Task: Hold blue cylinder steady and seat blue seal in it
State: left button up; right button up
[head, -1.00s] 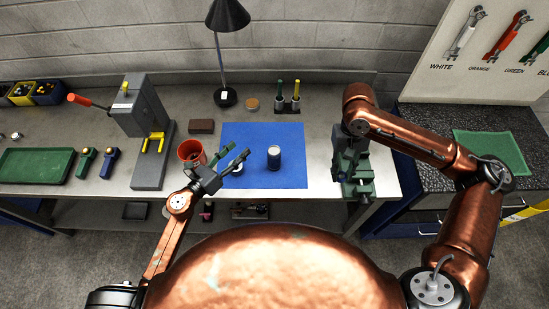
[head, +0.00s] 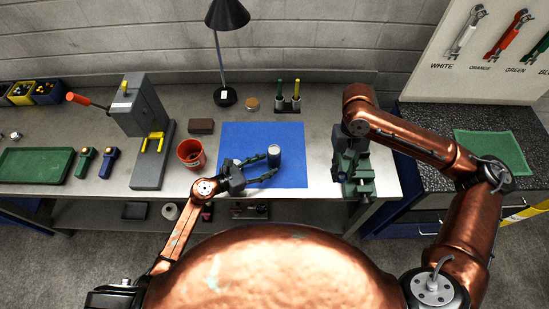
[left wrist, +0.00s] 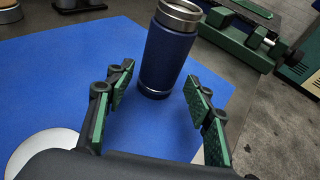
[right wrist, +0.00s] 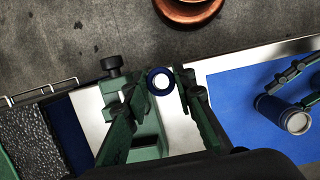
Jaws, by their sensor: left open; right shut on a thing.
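The blue cylinder (head: 274,160) stands upright on the blue mat, with a silver rim at its top. My left gripper (head: 268,165) is open, its fingers pointing at the cylinder from the left. In the left wrist view the cylinder (left wrist: 168,58) stands just past the open fingertips (left wrist: 160,88). My right gripper (right wrist: 161,80) is shut on the blue seal (right wrist: 150,79), a dark blue ring with a pale centre. It holds the seal above the vise area, right of the mat. In the head view the seal cannot be made out.
The green vise (head: 358,178) sits at the bench's right end, right of the blue mat (head: 235,135). A red pot (head: 191,154) and a grey press (head: 147,110) stand left of the mat. A pen holder (head: 288,106) and lamp are behind it.

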aim_at(269, 164)
pick_arm(q)
jog(key=shift+b+x, duration=0.45)
jog(key=shift+x, duration=1.2)
jog(key=shift+c, duration=0.5)
jog(key=c, duration=0.6)
